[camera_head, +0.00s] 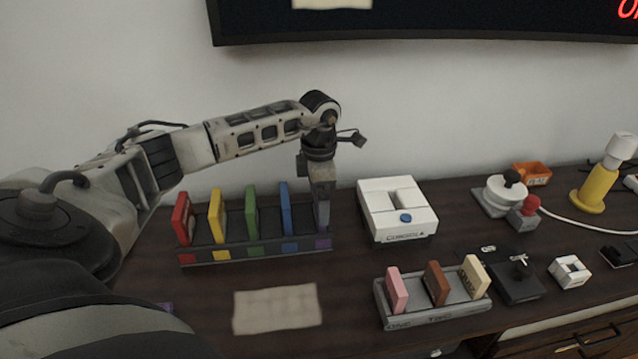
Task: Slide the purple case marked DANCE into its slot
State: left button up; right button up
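A dark rack (215,256) holds upright red, yellow, green and blue cases in a row, with coloured squares along its front. At its right end, above the purple square, a thin greyish-purple case (323,216) stands upright at the slot; I cannot read any lettering on it or tell how deep it sits. My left gripper (321,188) points down onto the top of this case. The fingers are seen edge-on, so their gap is hidden. My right gripper is not in view.
A small purple patch (166,307) shows beside my arm at lower left. A white console (398,222) stands right of the rack. A grey tray (437,315) holds pink, brown and cream pieces. A beige mat (277,308) lies in front; joysticks and a yellow-based lamp stand right.

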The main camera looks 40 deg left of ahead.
pick_arm(q)
jog(key=shift+w+r, duration=0.1)
jog(key=shift+r, duration=0.5)
notch_tip(320, 180, up, 15)
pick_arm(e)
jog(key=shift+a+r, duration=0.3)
pick_arm(q)
jog(key=shift+f, duration=0.1)
